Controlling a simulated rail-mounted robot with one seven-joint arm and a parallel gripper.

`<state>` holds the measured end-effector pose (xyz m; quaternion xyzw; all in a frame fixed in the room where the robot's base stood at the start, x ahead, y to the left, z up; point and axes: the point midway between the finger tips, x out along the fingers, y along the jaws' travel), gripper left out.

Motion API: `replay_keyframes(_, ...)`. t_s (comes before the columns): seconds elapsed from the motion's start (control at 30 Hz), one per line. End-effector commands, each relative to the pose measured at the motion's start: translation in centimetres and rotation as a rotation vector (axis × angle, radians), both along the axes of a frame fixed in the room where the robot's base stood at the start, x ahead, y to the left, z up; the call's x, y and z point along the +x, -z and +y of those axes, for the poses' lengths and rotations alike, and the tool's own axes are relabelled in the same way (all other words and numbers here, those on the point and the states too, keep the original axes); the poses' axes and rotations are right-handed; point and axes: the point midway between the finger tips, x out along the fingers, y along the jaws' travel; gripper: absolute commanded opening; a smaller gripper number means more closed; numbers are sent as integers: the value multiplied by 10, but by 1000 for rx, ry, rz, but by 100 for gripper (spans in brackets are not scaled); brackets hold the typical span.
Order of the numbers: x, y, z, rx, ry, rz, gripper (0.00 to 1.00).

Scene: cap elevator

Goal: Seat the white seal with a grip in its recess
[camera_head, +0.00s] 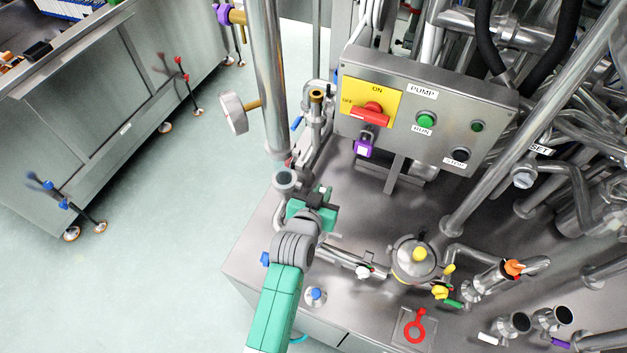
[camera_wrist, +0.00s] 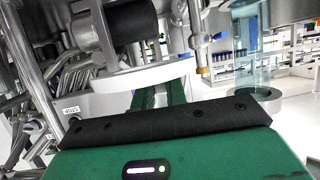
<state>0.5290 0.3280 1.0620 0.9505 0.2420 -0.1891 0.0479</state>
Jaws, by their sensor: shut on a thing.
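My gripper (camera_head: 314,208) is in the middle of the head view, low over the steel bench. Its green body and a black pad (camera_wrist: 170,122) fill the lower part of the wrist view. It is shut. A white disc (camera_wrist: 145,76), which looks like the white seal, shows just beyond the pad with a dark cylindrical grip above it. How the fingers meet the grip is hidden. The seal is not clearly seen in the head view. An open round pipe mouth (camera_head: 286,178) is just left of my gripper. I cannot tell which opening is the recess.
The pump control box (camera_head: 425,112) stands behind and right of my gripper. A thick upright pipe (camera_head: 265,70) and a round gauge-like disc (camera_head: 232,112) are at the left.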

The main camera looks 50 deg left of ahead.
Motion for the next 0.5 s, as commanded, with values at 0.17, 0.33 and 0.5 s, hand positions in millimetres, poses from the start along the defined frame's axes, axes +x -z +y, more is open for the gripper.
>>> replay_keyframes(0.17,0,0,0,0,-1,0,0)
replay_keyframes(0.33,-1,3,0,0,-4,-3,0)
replay_keyframes(0.5,-1,17,0,0,-4,-2,0)
